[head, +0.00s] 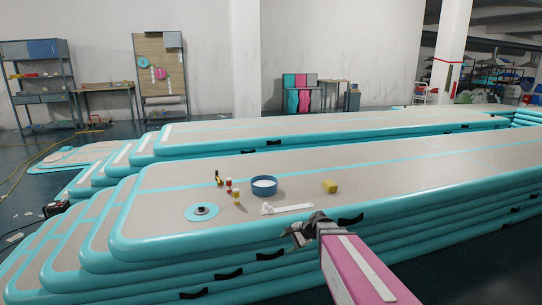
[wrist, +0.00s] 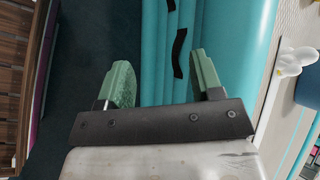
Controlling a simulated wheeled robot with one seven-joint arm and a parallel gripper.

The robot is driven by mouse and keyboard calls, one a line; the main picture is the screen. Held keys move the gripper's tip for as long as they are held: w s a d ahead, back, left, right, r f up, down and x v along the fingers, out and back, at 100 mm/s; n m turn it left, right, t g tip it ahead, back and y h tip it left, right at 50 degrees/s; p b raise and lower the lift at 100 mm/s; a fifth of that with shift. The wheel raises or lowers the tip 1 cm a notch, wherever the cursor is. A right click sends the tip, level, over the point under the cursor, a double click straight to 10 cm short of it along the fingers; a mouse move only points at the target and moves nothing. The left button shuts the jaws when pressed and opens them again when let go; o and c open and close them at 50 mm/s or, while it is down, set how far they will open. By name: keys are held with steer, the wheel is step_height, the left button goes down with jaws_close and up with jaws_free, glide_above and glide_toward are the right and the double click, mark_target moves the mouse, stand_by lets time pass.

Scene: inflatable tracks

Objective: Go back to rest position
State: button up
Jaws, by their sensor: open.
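My gripper (head: 301,232) hangs at the near edge of the stacked inflatable track (head: 375,185) in the head view. In the wrist view my gripper (wrist: 160,85) shows two green fingers spread apart with nothing between them. Behind the fingers are the teal side wall of the track (wrist: 240,45) with black handles and the dark floor. My pink arm reaches in from the lower right of the head view.
On the track stand a blue bowl (head: 264,187), a yellow block (head: 330,187), small bottles (head: 229,185), a teal disc (head: 201,212) and a white strip-like item (head: 290,208). The dark floor at lower right is clear. Shelves (head: 38,80) stand far left.

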steer(key=s+d+f+n+g+h, duration=0.1)
steer(key=s+d+n+g+h, duration=0.1)
steer(key=s+d+n+h, duration=0.6)
steer(key=s+d+n, duration=0.1)
steer(key=s+d, duration=0.2)
steer(key=s, duration=0.1)
steer(key=shift+f+n, duration=0.2)
steer(key=shift+n, duration=0.1)
